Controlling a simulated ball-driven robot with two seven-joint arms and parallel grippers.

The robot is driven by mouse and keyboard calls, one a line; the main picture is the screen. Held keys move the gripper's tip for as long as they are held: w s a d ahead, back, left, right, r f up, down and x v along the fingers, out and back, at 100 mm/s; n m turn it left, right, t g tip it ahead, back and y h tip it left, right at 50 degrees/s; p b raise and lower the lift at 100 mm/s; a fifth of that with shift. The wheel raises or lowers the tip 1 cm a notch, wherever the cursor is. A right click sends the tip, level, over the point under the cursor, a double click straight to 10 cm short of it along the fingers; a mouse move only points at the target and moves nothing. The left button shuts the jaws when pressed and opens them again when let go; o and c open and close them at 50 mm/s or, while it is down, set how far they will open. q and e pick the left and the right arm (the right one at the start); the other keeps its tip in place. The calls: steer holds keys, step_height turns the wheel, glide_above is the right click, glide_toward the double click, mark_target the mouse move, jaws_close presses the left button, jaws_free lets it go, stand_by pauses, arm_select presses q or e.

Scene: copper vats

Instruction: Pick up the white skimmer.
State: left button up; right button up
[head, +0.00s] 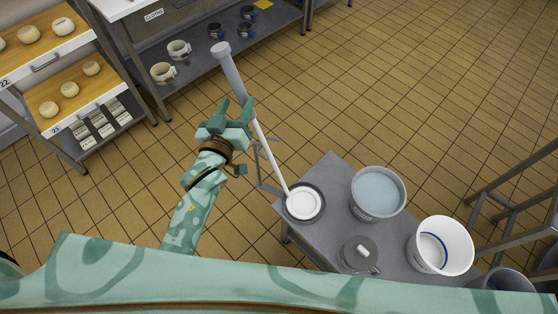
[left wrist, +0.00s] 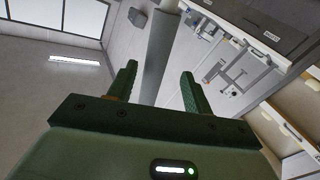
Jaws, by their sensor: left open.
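The white skimmer (head: 267,145) leans with its round white head in a dark round dish (head: 322,204) on a grey table. Its long shaft slants up and left to a thick grey grip (head: 230,70). My left gripper (head: 236,106) is open at the lower end of that grip, and one finger partly covers the handle. In the left wrist view the grey grip (left wrist: 158,55) shows between the two open fingers of my left gripper (left wrist: 158,80). I cannot tell whether either finger touches it. My right gripper is not in view.
On the grey table (head: 338,168) stand a bucket of pale blue liquid (head: 378,192), a white bucket (head: 441,246) and a grey lidded vessel (head: 360,254). Shelves with cups (head: 179,49) and cheese boards (head: 70,90) stand at upper left. The tiled floor (head: 390,80) beyond is clear.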

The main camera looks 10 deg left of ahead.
mark_target(245, 90)
arm_select(q)
steer(key=w, duration=0.2)
steer(key=w+d, duration=0.1)
steer(key=w, duration=0.2)
steer(key=shift+w+d+r+b, duration=0.1)
steer(key=shift+w+b, duration=0.15)
steer(key=shift+b, duration=0.05)
steer(key=shift+s, duration=0.1)
steer(key=shift+r, duration=0.1)
jaws_close()
